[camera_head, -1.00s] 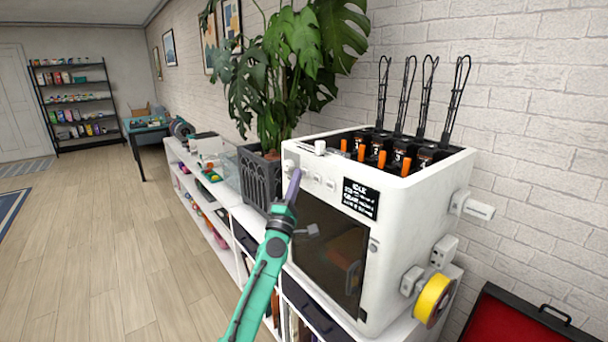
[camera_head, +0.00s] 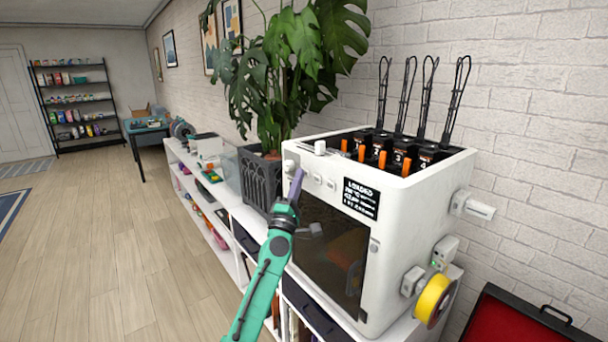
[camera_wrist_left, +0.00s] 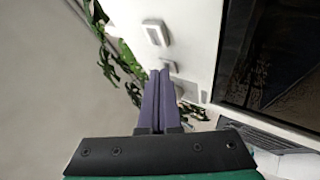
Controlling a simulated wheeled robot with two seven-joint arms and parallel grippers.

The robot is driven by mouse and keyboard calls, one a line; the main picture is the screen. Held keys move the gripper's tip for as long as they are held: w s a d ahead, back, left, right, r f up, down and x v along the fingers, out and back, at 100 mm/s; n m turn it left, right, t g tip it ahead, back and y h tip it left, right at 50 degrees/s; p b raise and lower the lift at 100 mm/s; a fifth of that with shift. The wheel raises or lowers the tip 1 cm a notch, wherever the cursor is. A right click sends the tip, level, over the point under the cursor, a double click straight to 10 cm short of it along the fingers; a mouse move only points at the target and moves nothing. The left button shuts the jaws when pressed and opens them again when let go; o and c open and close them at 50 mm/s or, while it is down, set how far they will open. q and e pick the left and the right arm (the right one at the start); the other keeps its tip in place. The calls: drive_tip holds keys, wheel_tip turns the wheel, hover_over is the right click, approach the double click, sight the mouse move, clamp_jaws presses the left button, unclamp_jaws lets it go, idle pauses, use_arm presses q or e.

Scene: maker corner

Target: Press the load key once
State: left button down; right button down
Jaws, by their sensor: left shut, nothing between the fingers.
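The white printer (camera_head: 408,215) stands on the low shelf, with a row of small pale keys (camera_head: 318,179) along its upper front. The black display (camera_head: 361,198) beside them reads "LOADED" on its top line; the smaller lines are too small to read. My left gripper (camera_head: 299,172) is shut and empty, its purple fingers pointing up at the left end of the key row. In the left wrist view, the closed fingertips (camera_wrist_left: 160,73) are close to the front panel and partly cover a small key; another key (camera_wrist_left: 155,33) is clear of them. I cannot tell whether the tips touch. My right gripper is out of view.
A potted plant (camera_head: 262,181) stands close left of the printer. Four filament slots with orange levers and black wire loops top the printer. A yellow spool (camera_head: 432,298) hangs on its right side. An open red-lined case (camera_head: 540,330) lies lower right. Floor at left is clear.

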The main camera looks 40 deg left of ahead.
use_arm(q)
drive_tip(key=shift+s+a, duration=0.2)
drive_tip(key=shift+s, duration=0.55)
drive_tip(key=s, duration=0.2)
drive_tip(key=s+a+p, duration=0.1)
drive_tip(key=s, duration=0.1)
drive_tip(key=shift+s+a, duration=0.2)
drive_tip(key=shift+s, duration=0.15)
idle(0.5)
